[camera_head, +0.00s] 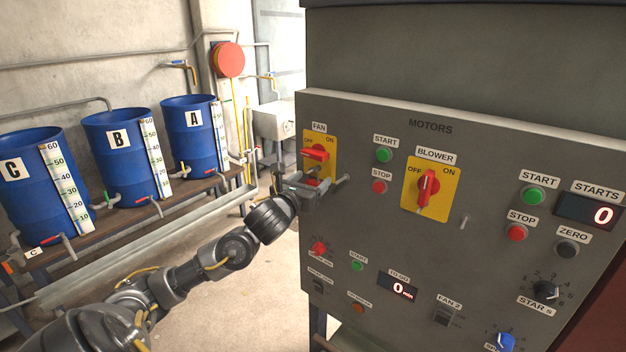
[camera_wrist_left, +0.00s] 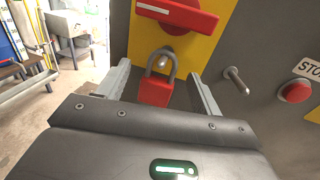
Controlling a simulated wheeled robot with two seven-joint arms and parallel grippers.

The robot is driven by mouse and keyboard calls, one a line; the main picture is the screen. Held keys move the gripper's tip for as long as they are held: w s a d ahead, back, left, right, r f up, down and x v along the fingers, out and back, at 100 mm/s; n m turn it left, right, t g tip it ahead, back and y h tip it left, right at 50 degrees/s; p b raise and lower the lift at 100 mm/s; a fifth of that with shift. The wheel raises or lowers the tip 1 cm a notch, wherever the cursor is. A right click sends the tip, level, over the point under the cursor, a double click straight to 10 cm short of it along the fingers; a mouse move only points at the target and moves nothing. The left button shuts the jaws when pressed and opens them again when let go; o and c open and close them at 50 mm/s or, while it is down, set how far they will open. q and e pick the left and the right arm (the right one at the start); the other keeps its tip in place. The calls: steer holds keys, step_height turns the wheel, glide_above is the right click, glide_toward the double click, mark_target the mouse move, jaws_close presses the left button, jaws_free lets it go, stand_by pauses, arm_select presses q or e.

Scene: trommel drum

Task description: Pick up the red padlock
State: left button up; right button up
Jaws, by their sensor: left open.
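The red padlock (camera_wrist_left: 155,90) hangs by its grey shackle at the lower edge of the yellow plate of the fan switch, just below the red handle. In the head view a bit of the padlock (camera_head: 312,182) shows behind my left gripper (camera_head: 322,186). My left gripper is open; in the left wrist view its two fingers (camera_wrist_left: 160,88) stand on either side of the padlock, apart from it. Whether the fingertips reach past the padlock is hard to tell. My right gripper is in neither view.
The fan switch handle (camera_head: 314,152) lies horizontal right above the padlock. A bare metal peg (camera_wrist_left: 236,79) sticks out of the panel to the right of the gripper, near the red stop button (camera_wrist_left: 294,91). Blue drums (camera_head: 118,158) stand on a bench at the left.

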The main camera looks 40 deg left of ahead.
arm_select(q)
steer(key=c, duration=1.2)
steer(key=shift+o, duration=0.2)
steer(key=shift+r, duration=0.2)
